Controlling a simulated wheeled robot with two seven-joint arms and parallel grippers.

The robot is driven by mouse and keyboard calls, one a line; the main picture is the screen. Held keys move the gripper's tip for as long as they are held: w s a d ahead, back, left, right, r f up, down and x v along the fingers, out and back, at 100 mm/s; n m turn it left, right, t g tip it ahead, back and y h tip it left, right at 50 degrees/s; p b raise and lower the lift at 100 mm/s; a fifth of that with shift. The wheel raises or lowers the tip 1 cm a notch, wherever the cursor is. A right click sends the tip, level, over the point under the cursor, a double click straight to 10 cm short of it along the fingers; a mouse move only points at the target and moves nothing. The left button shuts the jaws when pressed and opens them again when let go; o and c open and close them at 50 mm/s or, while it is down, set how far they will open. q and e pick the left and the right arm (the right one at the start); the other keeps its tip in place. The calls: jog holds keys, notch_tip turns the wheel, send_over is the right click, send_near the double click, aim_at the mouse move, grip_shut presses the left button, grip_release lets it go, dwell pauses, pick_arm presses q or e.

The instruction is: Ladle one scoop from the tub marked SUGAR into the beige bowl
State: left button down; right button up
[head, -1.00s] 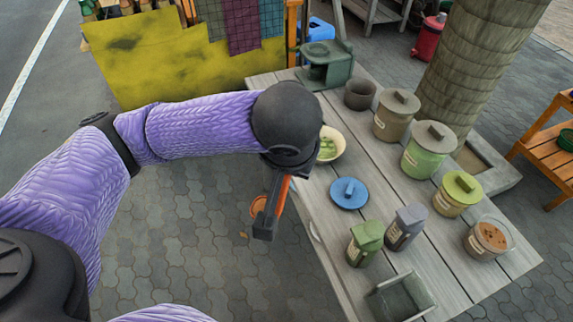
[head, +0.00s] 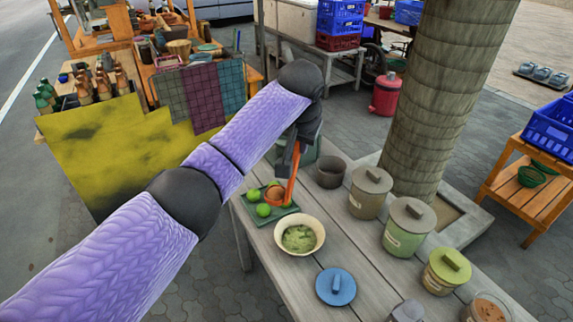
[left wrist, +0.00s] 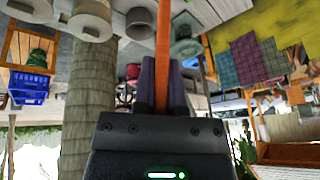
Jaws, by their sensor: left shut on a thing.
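My left gripper (head: 298,146) is shut on the handle of an orange ladle (head: 292,178), which hangs down steeply. The ladle's cup shows something brown in it and appears in front of a green tray; its height is hard to tell. The orange handle (left wrist: 163,40) also runs between the fingers in the left wrist view. The beige bowl (head: 318,238) stands on the table just below and right of the cup, with green stuff inside. An open tub with brown contents (head: 488,309) is cut off at the bottom right. I cannot read its label. My right gripper is out of view.
The green tray (head: 251,216) holds limes. A dark pot (head: 330,173), lidded tubs (head: 369,192) (head: 408,228) (head: 446,272) and a thick post (head: 436,100) line the table's right side. A blue lid (head: 336,287) lies in front of the beige bowl.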

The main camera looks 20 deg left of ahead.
pick_arm(q)
jog(key=d+f+m+h+p, duration=0.25)
jog(key=d+f+m, duration=0.25)
jog(key=f, duration=0.4)
pick_arm(e)
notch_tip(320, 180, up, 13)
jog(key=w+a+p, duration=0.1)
jog(key=p, duration=0.9)
pick_arm(q)
jog(key=s+a+f+n+t+h+b, duration=0.1)
jog(key=s+a+f+t+h+b, duration=0.4)
jog(key=b, duration=2.1)
jog(key=s+a+f+t, duration=0.2)
jog(key=s+f+t, duration=0.4)
jog(key=s+t, duration=0.1)
jog(key=shift+s+a+n, duration=0.3)
jog(key=shift+s, duration=0.3)
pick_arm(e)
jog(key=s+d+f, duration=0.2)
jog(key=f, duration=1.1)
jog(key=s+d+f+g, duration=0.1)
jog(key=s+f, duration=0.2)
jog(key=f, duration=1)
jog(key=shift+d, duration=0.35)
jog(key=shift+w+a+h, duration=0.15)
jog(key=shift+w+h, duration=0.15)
